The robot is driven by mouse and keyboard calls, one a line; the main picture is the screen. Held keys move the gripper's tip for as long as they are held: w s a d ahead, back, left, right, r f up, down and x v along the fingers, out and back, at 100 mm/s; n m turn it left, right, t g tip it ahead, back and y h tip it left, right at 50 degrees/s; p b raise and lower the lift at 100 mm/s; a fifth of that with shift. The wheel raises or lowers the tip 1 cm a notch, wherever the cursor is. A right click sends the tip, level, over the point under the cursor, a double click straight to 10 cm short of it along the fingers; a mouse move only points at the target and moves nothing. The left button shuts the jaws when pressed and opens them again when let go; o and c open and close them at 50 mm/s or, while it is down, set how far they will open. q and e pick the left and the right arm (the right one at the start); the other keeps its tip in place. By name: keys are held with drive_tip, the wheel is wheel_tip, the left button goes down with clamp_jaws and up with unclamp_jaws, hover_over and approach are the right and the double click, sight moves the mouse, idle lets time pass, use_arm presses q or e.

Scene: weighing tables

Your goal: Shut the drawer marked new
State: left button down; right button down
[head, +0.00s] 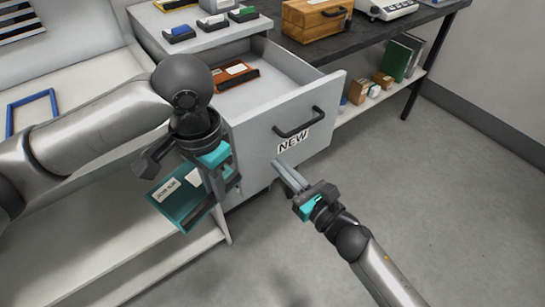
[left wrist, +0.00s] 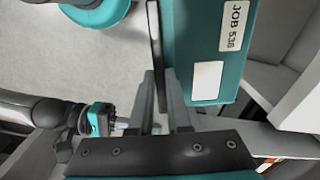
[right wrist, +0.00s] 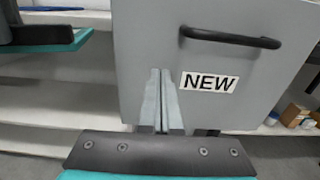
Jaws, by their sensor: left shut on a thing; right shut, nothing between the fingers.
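The drawer marked NEW (head: 262,133) is pulled out of the grey cabinet, with its black bar handle (head: 299,122) and NEW label on the front. An orange-brown box with a white label (head: 236,76) lies inside it. My right gripper (head: 277,163) is shut and empty, its fingertips at the lower part of the drawer front; the right wrist view shows them just left of the NEW label (right wrist: 209,82). I cannot tell whether they touch. My left gripper (head: 217,177) is shut on a teal box labelled JOB 536 (left wrist: 205,50), held left of the drawer front.
The cabinet top (head: 213,38) carries several small labelled blocks. A dark table (head: 350,37) at the back right holds a wooden box (head: 313,18) and a scale (head: 388,8). A shelf below holds boxes and green binders (head: 396,60). The floor at right is clear.

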sight(264, 149)
use_arm(q)
drive_tip(key=shift+f, duration=0.2)
use_arm(e)
drive_tip(key=shift+x, duration=1.85)
